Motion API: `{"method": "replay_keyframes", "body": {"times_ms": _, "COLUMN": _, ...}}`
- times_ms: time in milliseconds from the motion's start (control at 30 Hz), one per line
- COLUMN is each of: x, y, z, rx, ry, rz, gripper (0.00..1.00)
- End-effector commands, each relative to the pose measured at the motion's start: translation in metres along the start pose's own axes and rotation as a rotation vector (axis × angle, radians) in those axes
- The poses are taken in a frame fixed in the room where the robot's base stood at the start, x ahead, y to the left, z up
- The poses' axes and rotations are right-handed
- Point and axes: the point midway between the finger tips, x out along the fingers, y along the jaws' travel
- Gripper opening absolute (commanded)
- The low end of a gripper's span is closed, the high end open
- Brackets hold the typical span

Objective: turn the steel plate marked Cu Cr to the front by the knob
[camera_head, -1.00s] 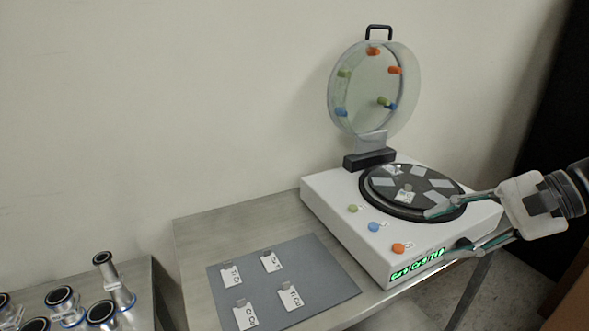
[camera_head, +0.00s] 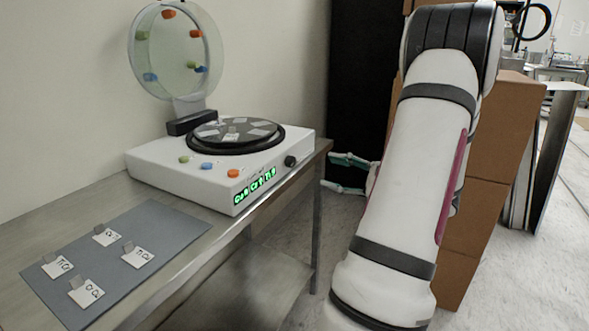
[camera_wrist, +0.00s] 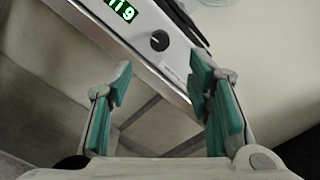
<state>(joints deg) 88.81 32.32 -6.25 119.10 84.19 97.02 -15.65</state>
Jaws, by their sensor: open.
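The white machine (camera_head: 150,165) stands on the steel bench with a black round turntable (camera_head: 208,146) on top. Several grey steel plates lie on it, with small white tags (camera_head: 231,137) too small to read, so I cannot tell which is marked Cu Cr. The dark knob (camera_head: 290,161) is at the right end of the front face, beside a green display (camera_head: 254,186). It also shows in the wrist view (camera_wrist: 159,41), ahead of and between my fingers. My gripper (camera_head: 327,171) is open and empty, to the right of the knob and apart from it.
A clear round lid (camera_head: 176,50) with coloured clips stands raised behind the turntable. Green, blue and orange buttons lie along the top front. A grey mat (camera_head: 185,225) holds several tagged plates. Brown boxes (camera_head: 500,150) stand behind my arm.

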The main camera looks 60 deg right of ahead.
Motion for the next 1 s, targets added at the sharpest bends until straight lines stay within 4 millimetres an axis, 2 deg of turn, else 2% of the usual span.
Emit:
{"method": "replay_keyframes", "body": {"times_ms": 33, "x": 0.012, "y": 0.002, "z": 0.0, "rx": -0.002, "ry": -0.004, "rz": 0.004, "gripper": 0.46}}
{"method": "replay_keyframes", "body": {"times_ms": 300, "x": 0.065, "y": 0.003, "z": 0.0, "rx": -0.001, "ry": -0.003, "rz": 0.005, "gripper": 0.46}}
{"method": "replay_keyframes", "body": {"times_ms": 500, "x": 0.093, "y": 0.002, "z": 0.0, "rx": -0.001, "ry": -0.003, "rz": 0.003, "gripper": 0.46}}
{"method": "replay_keyframes", "body": {"times_ms": 700, "x": 0.104, "y": 0.001, "z": 0.0, "rx": 0.0, "ry": -0.001, "rz": 0.002, "gripper": 0.46}}
{"method": "replay_keyframes", "body": {"times_ms": 967, "x": 0.105, "y": 0.001, "z": 0.001, "rx": 0.0, "ry": -0.001, "rz": 0.002, "gripper": 0.46}}
{"method": "replay_keyframes", "body": {"times_ms": 1000, "x": 0.105, "y": 0.001, "z": 0.001, "rx": 0.0, "ry": -0.001, "rz": 0.002, "gripper": 0.42}}
